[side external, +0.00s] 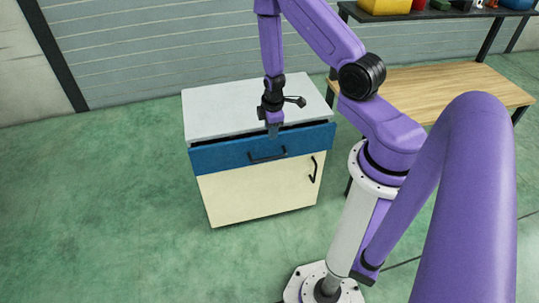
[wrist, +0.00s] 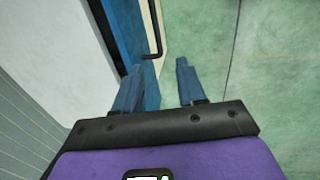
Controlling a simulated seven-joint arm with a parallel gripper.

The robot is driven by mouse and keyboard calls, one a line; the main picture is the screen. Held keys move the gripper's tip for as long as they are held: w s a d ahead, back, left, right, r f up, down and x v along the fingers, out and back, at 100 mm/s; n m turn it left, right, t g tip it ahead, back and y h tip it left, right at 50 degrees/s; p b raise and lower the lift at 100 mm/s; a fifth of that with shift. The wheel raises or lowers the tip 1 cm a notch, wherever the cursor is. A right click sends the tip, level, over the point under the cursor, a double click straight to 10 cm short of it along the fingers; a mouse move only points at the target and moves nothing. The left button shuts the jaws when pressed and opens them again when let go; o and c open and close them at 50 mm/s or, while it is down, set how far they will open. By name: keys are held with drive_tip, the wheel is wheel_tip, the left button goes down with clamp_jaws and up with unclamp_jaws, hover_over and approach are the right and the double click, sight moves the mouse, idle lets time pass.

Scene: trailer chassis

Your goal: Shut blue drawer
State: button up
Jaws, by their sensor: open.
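The blue drawer (side external: 225,155) is the top drawer of a cabinet with a grey top (side external: 225,105) and a cream door (side external: 245,195). It stands slightly out, with a dark gap under the top. Its black handle (side external: 268,156) is on the front. My gripper (side external: 273,131) points down at the drawer front's top edge, just above the handle. In the wrist view my gripper (wrist: 160,65) has its two fingers apart with nothing between them. The blue drawer front (wrist: 124,30) and the black handle (wrist: 158,28) lie just beyond the fingertips. Whether a finger touches the drawer I cannot tell.
The cream door has its own black handle (side external: 313,170). A wooden workbench (side external: 440,85) stands to the right of the cabinet, with a shelf above holding a yellow bin (side external: 385,5) and other items. The green floor (side external: 100,200) in front and to the left is clear.

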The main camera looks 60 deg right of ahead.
approach(269, 158)
drive_tip(key=f, duration=0.5)
drive_tip(key=w+d+f, duration=0.1)
drive_tip(key=f, duration=0.1)
drive_tip(key=shift+d+f, duration=0.1)
drive_tip(key=shift+f, duration=0.3)
idle(0.3)
clamp_jaws()
